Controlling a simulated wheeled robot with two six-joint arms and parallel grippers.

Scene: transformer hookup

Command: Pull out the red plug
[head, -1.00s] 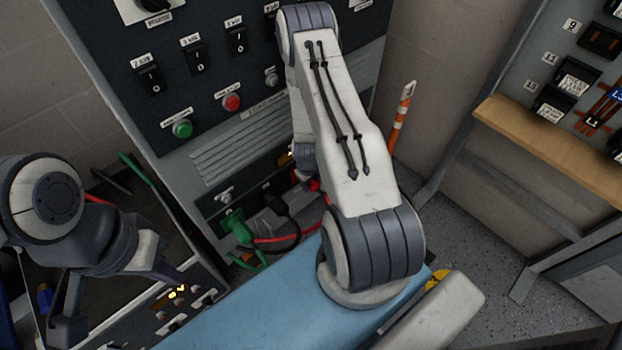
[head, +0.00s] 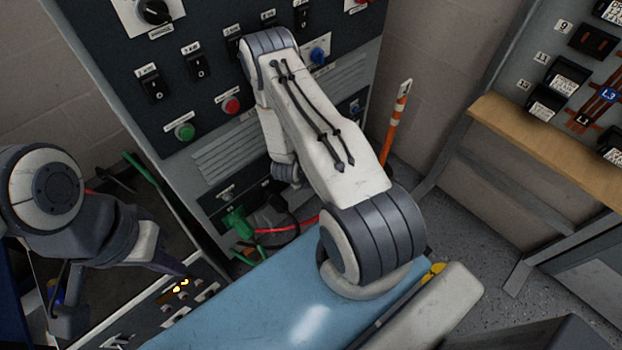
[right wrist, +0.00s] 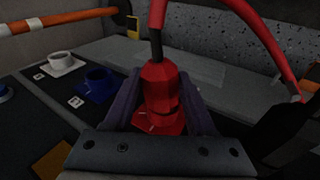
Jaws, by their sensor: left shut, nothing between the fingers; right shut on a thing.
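The red plug (right wrist: 158,88) stands in the middle of the right wrist view, with a red cable rising from its dark top. My right gripper (right wrist: 164,98) is shut around it, one dark finger on each side. A wider red base (right wrist: 150,123) shows below the plug; I cannot tell whether the plug is fully seated in it. My left gripper (head: 177,266) is shut and empty at the lower left, well apart from the plug.
Blue (right wrist: 100,82) and white (right wrist: 61,64) sockets sit beside the red one. A green plug (head: 238,222) is at the cabinet's foot, near a red cable (head: 300,222). An orange-and-white pole (head: 396,122) stands right of the cabinet. A wooden ledge (head: 545,135) lies further right.

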